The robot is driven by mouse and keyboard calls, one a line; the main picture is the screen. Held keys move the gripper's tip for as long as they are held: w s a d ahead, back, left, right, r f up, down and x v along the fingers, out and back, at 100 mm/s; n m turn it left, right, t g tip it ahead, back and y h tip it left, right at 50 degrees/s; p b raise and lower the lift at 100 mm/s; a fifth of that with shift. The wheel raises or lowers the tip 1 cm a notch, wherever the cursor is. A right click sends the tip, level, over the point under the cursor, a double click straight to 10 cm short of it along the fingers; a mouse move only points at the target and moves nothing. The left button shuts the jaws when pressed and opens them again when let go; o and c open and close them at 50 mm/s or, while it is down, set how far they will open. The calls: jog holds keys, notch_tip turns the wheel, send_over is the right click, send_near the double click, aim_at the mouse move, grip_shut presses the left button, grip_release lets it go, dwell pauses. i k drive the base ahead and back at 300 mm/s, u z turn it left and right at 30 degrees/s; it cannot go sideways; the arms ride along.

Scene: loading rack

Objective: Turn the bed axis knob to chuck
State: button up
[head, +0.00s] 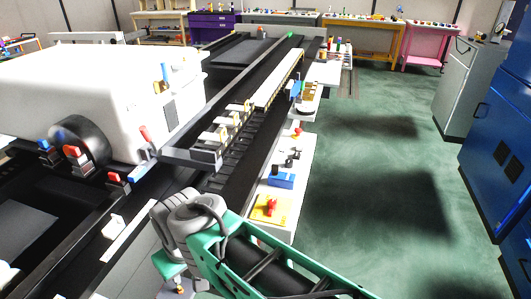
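A white strip panel (283,221) runs along the near side of the long machine bed in the head view. On it, from near to far, are a red knob (270,205) on a yellow plate (259,215), a blue box (281,180) with black tops, small black knobs (292,157) and a further red knob (297,131). I cannot tell which is the bed axis knob, nor read any setting. My gripper is low, at the end of my green and grey arm, left of the panel's near end. Its fingers are not clearly shown, and it appears apart from the knobs.
A white machine housing (70,85) with a black round part (80,142) and red and blue levers fills the left. The dark bed runs toward the back. Green floor (375,180) is clear on the right, before blue cabinets (500,130). Benches line the back.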

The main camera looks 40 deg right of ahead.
aim_at(290, 162)
jog(key=z, duration=0.35)
jog(key=i, duration=0.7)
jog(key=z, duration=0.9)
jog(key=i, duration=0.35)
jog(key=z, duration=0.4)
